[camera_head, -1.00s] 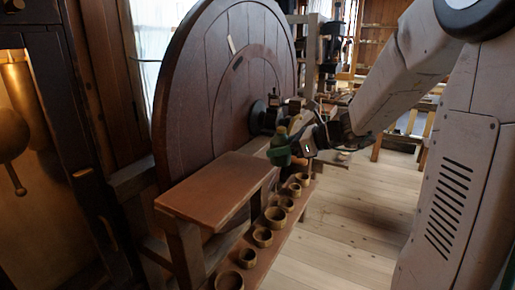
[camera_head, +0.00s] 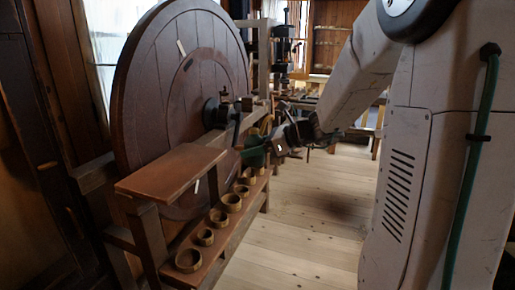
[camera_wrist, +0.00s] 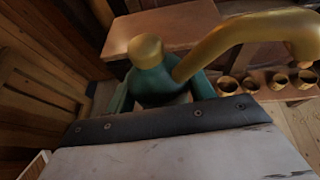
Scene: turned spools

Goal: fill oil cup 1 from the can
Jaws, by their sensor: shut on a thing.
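My gripper (camera_head: 266,148) is shut on a green oil can (camera_head: 254,157), held near the wheel's hub above the low plank. The wrist view shows the can's green body (camera_wrist: 152,86) between my jaws, with a brass cap and a long curved brass spout (camera_wrist: 240,40) reaching right. The can looks roughly upright in that view. Several round brass cups stand in a row on the low plank, the nearest one (camera_head: 189,260) at the front. Cups (camera_wrist: 250,83) also show below the spout's end in the wrist view. I cannot tell which one is oil cup 1.
A large dark wooden wheel (camera_head: 150,95) stands at the left with a crank at its hub. A brown bench top (camera_head: 172,172) sits in front of it, above the low plank (camera_head: 213,262). Bare floor (camera_head: 300,225) lies to the right. Workbenches stand at the back.

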